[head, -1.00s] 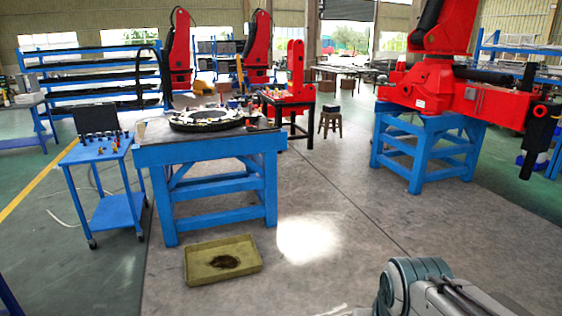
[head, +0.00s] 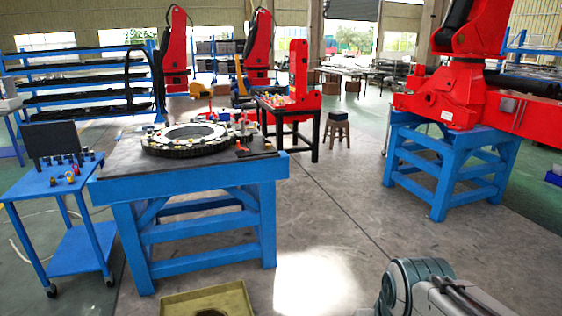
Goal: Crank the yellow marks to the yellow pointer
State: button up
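A large dark ring with a pale inner part (head: 190,149) lies flat on the black top of a blue table (head: 200,196), left of the middle in the head view. Small light and yellowish bits sit around its rim. They are too small to tell which are marks and which is a pointer. A small orange-red piece (head: 239,147) stands on the tabletop at the ring's right. I cannot make out a crank for certain. My gripper is not in view; only a grey part of my arm shows at the lower right, well apart from the table.
A blue wheeled cart (head: 70,187) with small parts stands left of the table. A yellow-green tray (head: 206,300) lies on the floor in front. A blue stand (head: 447,160) carries a red machine at the right. A stool (head: 336,131) stands behind. The floor right of the table is open.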

aim_at(244, 136)
jog(key=i, duration=3.5)
jog(key=u, duration=0.75)
